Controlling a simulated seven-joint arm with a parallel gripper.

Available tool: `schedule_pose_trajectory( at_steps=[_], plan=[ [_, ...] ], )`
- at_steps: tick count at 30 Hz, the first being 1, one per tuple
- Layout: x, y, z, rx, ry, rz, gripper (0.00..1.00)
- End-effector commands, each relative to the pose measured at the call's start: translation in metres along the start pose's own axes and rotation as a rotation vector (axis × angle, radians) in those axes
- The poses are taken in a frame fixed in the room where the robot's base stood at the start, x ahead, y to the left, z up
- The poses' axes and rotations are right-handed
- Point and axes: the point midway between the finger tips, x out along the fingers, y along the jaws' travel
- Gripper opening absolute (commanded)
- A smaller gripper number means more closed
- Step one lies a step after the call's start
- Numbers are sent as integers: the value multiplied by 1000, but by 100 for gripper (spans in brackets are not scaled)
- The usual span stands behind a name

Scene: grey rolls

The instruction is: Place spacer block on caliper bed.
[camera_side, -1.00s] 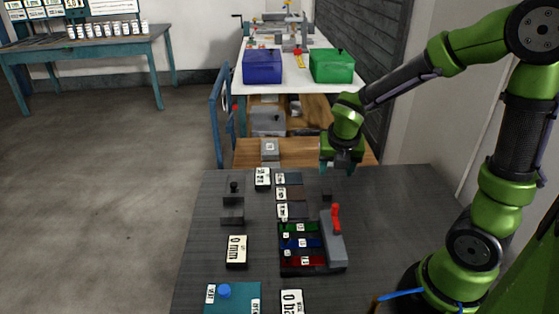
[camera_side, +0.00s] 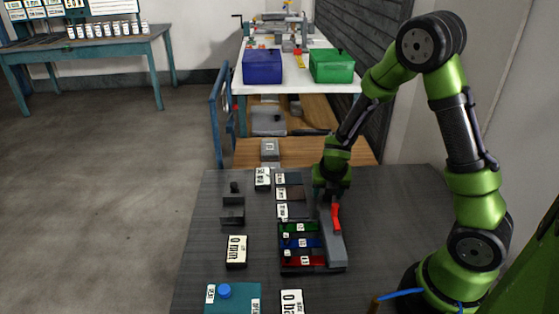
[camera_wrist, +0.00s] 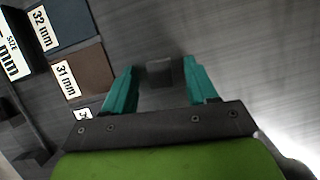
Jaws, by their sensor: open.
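A small dark grey block (camera_wrist: 160,71), which looks like the spacer block, stands on the dark tabletop in the wrist view. My gripper (camera_wrist: 158,82) is open, with its two teal fingers on either side of the block near their tips. I cannot tell whether either finger touches it. In the side view my gripper (camera_side: 330,196) points down low over the table and hides the block. A dark fixture with a knob (camera_side: 232,212), apparently the caliper with its bed, stands to the left. Its bed looks empty. A "0 mm" display (camera_side: 236,251) lies in front of it.
A size board with labelled pads, such as the brown 31 mm pad (camera_wrist: 85,75), lies left of my gripper. A tray of coloured slots (camera_side: 302,243) and a grey unit with a red lever (camera_side: 335,219) stand close in front. Tabletop to the right is clear.

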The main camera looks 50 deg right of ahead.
Motion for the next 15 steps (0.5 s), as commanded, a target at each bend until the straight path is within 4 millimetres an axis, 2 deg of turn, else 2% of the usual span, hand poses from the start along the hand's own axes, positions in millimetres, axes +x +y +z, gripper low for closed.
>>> schedule_pose_trajectory(
  at_steps=[6, 8, 15],
  plan=[
    [0, 0, 0, 0, -1, 1, 57],
    [0, 0, 0, 0, -1, 1, 50],
    [0, 0, 0, 0, 0, 0, 13]
  ],
)
